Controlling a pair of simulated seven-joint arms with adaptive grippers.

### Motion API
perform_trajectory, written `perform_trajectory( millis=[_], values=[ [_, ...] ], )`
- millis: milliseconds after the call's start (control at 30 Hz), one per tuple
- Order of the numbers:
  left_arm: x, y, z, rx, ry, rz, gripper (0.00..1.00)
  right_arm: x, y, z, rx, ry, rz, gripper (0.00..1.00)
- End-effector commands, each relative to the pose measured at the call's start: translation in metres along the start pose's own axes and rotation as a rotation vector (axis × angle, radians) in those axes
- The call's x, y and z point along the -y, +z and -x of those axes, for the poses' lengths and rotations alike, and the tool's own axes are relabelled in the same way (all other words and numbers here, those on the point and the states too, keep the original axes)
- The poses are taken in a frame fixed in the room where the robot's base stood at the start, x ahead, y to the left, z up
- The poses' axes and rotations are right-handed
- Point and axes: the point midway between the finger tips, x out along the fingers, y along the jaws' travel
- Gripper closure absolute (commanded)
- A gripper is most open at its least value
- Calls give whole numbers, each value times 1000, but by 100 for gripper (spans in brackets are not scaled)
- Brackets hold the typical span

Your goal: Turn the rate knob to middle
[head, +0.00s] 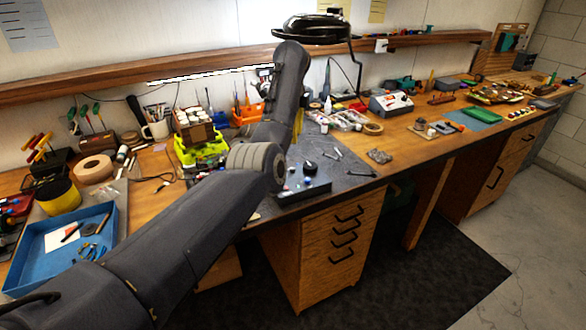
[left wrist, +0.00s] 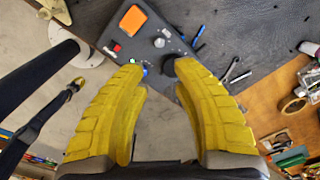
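A dark control box (head: 318,190) sits at the front edge of the bench's grey mat. In the left wrist view the box (left wrist: 150,38) shows an orange patch (left wrist: 132,20), a red button (left wrist: 117,48), a silver knob (left wrist: 159,43), a green spot and a dark round knob (left wrist: 168,66) near its edge. I cannot read any labels or tell the rate knob's setting. My left gripper (left wrist: 160,74) is open, its yellow fingers apart, with the dark knob showing between the tips. In the head view my arm hides most of that gripper. My right gripper is not in view.
A blue tray (head: 28,262) lies at the left end of the bench. A lime-green holder (head: 200,152) stands behind my arm. Small tools (head: 338,153) lie on the mat right of the box. A drawer cabinet (head: 320,245) stands below. Open floor lies in front.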

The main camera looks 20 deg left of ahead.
Motion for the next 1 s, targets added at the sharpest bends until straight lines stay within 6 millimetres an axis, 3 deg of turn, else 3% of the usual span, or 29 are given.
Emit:
perform_trajectory(
  millis=[167,600,1000],
  values=[
    [-1,1,-20,3,4,-1,73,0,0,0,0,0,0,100],
    [-2,-1,-97,-1,6,-3,73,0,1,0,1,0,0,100],
    [-1,-1,-130,-1,3,-2,73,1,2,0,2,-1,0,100]
  ],
)
